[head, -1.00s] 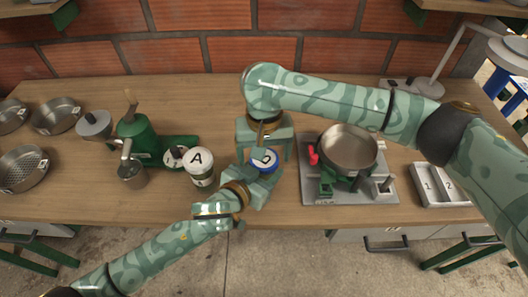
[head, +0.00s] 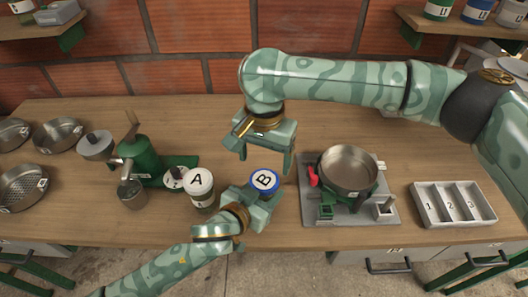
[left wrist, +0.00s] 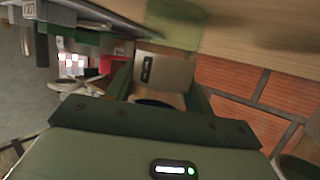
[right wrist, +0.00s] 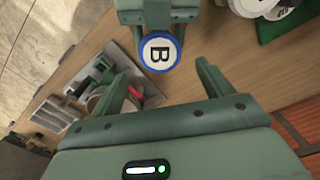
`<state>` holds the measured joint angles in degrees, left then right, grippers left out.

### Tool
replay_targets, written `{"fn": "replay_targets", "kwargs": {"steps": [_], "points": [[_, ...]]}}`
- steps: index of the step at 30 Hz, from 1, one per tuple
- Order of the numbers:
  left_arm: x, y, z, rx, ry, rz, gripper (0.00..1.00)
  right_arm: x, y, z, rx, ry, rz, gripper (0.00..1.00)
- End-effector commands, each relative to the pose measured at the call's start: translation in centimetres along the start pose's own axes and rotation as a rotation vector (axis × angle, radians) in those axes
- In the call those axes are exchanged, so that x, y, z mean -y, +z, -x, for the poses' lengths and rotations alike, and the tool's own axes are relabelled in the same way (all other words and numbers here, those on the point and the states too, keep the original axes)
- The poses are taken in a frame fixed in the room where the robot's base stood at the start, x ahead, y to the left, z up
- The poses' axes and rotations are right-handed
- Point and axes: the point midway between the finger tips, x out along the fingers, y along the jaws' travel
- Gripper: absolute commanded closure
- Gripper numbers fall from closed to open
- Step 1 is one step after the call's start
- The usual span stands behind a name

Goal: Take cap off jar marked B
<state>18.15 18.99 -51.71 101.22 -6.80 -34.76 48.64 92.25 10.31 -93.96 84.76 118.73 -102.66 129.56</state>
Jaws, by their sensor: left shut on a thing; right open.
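The jar marked B has a blue-rimmed cap (head: 264,181) with a white top and a black B. The cap is in place, and the body below is mostly hidden in the head view. My left gripper (head: 258,204) is shut on the jar near the table's front edge. My right gripper (head: 265,160) is open and empty, just behind and above the cap, apart from it. In the right wrist view the cap (right wrist: 159,53) shows beyond and between my open fingers (right wrist: 162,78). The left wrist view shows a pale body (left wrist: 170,75) between my left fingers.
A jar marked A (head: 200,182) stands close to the left of jar B. A green pulper (head: 140,155) is farther left. A pan (head: 347,168) on a grey stand with a red handle is to the right, then a numbered tray (head: 425,207).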

Motion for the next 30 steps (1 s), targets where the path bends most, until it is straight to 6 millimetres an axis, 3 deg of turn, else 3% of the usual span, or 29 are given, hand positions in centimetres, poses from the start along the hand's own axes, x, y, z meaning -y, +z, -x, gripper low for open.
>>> {"fn": "replay_targets", "kwargs": {"steps": [9,21,22,27,30], "points": [[0.0,0.0,0.0,0.000,0.000,0.000,1.00,0.0,0.1,-5.2,0.003,0.000,0.004,0.21],[0.0,0.0,0.0,0.000,0.000,0.000,1.00,0.0,0.1,-6.4,0.001,0.000,0.005,0.21],[0.0,0.0,0.0,0.000,0.000,0.000,1.00,0.0,0.1,-6.4,0.001,0.000,0.005,0.24],[0.0,0.0,0.0,0.000,0.000,0.000,1.00,0.0,0.1,-6.4,0.000,0.000,0.006,0.66],[0.0,0.0,0.0,0.000,0.000,0.000,1.00,0.0,0.1,-6.4,0.000,0.000,0.006,0.66]]}}
